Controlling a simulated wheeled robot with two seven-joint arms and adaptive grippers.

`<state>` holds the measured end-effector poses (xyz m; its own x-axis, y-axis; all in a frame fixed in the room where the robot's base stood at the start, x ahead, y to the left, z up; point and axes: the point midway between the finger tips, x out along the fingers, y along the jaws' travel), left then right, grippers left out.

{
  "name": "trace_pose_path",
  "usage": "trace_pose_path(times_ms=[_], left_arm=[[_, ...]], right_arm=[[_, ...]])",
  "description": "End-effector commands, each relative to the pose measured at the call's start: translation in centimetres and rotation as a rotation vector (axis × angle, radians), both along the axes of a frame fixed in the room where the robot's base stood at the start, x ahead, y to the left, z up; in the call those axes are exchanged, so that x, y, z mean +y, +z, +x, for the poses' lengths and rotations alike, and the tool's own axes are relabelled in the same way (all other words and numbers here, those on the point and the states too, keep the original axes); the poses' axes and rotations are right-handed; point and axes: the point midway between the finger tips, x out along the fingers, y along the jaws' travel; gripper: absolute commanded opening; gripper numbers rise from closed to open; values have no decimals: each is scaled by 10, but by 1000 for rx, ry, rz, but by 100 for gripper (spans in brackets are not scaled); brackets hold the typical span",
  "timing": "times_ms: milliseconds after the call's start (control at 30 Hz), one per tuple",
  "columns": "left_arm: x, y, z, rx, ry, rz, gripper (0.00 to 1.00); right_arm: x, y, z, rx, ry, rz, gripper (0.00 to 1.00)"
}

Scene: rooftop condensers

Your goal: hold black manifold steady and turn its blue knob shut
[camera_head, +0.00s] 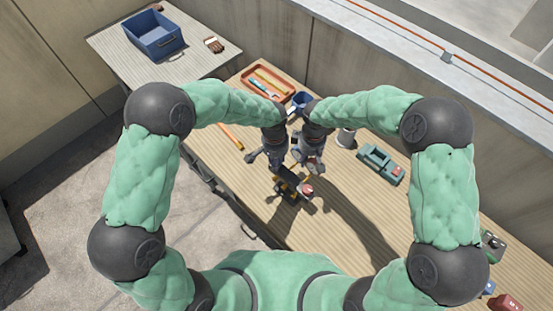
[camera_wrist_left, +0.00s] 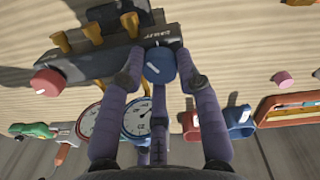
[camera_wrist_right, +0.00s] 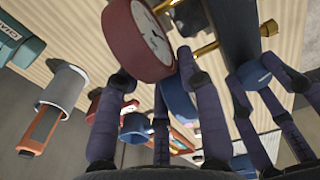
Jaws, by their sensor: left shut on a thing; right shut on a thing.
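The black manifold (camera_head: 288,190) lies on the wooden bench in front of me, with a red knob (camera_wrist_left: 48,82), a blue knob (camera_wrist_left: 159,66), brass fittings and two gauges. My left gripper (camera_wrist_left: 156,72) is shut on the blue knob, its fingers on both sides. In the right wrist view, the red gauge (camera_wrist_right: 140,38) is large at my right gripper (camera_wrist_right: 158,78); the blue gauge (camera_wrist_right: 178,98) is behind the fingers. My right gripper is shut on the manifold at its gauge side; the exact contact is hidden. In the head view both grippers are close together.
A red tray (camera_head: 287,90) with tools and a blue cup (camera_head: 302,99) stand behind the manifold. A grey cylinder (camera_head: 346,138) and a green case (camera_head: 380,164) are to the right. A side table at upper left holds a blue bin (camera_head: 153,46). A wall borders the bench.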

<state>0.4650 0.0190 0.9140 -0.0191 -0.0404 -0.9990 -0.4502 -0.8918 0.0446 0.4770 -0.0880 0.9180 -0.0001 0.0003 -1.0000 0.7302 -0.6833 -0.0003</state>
Motion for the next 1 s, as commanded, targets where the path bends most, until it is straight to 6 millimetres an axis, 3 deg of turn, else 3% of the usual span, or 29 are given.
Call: trace_pose_path(times_ms=[500,1000], left_arm=[[2,-1,-1,6,-405,4,1],[2,-2,-1,7,-527,4,1]], right_arm=[[0,0,1,-2,-2,1,0],[-1,0,1,-1,-2,-1,0]])
